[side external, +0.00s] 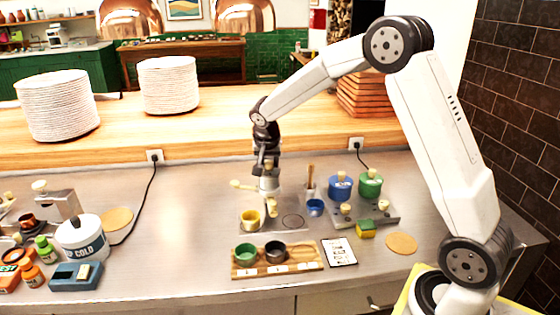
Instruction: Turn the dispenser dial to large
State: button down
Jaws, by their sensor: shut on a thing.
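The dispenser stands at the middle of the steel counter, with a metal base plate (291,228) at its foot. My gripper (268,184) points down at its top and is shut on a small pale part there, which appears to be the dispenser dial. A cream lever (241,185) sticks out to the left just beside the gripper. My gripper hides most of the dispenser's upper part, so I cannot read the dial's setting. A yellow cup (250,219) stands on the left of the base plate, and a dark ring marks its right.
A wooden tray (303,266) with a green and a dark cup lies in front, beside a printed card (339,252). Blue (341,188) and green (370,185) canisters stand right. A white tub (82,237) and small bottles stand left.

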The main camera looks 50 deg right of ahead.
jog(key=m+g, duration=0.1)
jog(key=m, duration=0.2)
jog(key=m+g, duration=0.1)
jog(key=m, duration=0.2)
jog(key=shift+w+a+f+g+h, duration=0.1)
jog(key=shift+g+h, duration=0.2)
jog(key=shift+m, duration=0.3)
jog(key=shift+c, duration=1.6)
grip_release()
jog(key=shift+r, duration=0.2)
jog(key=v, duration=0.7)
jog(key=shift+a+r, duration=0.2)
